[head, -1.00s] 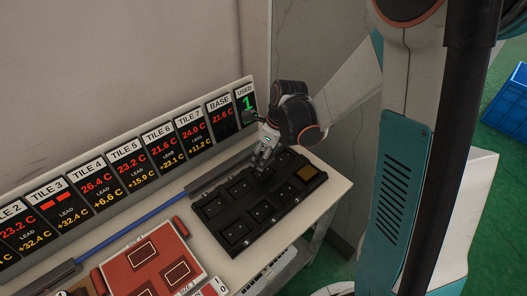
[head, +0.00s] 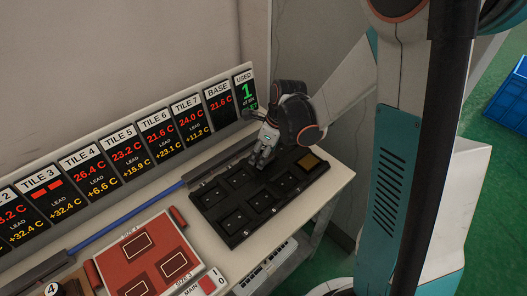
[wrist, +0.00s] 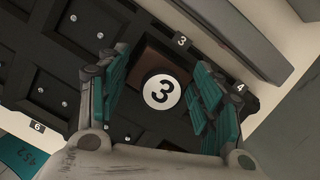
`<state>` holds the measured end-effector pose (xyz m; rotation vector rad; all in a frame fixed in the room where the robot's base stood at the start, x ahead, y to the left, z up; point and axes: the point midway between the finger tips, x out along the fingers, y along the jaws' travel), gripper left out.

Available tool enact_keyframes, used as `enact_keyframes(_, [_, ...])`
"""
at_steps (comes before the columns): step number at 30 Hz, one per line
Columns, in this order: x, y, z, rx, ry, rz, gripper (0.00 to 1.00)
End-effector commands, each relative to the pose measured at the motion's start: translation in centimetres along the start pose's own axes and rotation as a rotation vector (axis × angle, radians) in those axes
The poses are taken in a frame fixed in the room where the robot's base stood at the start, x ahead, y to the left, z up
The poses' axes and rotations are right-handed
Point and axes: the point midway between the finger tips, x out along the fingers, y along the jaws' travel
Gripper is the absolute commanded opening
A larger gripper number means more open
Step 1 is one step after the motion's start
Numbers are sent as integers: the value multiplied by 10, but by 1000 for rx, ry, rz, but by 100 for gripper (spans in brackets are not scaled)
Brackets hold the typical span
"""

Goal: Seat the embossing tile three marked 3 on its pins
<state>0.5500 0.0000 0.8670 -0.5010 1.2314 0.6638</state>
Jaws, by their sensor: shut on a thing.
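The embossing tile three (wrist: 162,92) is a brown block with a white disc marked 3, seen in the wrist view. My gripper (wrist: 162,72) is shut on it, with a teal-padded finger on each side. The tile is over the black base (wrist: 75,100), beside the base's label 3 (wrist: 181,41). I cannot tell whether it touches the base; the pins under it are hidden. In the head view my gripper (head: 261,163) is over the back of the black base (head: 247,233), and the tile cannot be made out there.
Neighbouring pockets in the base show bare pins (wrist: 68,104). A gold-brown tile (head: 309,162) sits in the base's right corner. A display panel (head: 125,145) runs behind. A red tray (head: 130,275) and a blue rod (head: 140,217) lie to the left.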

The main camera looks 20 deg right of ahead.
Motion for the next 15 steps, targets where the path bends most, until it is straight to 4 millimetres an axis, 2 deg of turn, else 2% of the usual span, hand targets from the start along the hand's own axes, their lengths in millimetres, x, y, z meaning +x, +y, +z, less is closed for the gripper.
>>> enact_keyframes(15, [10,0,-3,0,0,0,28])
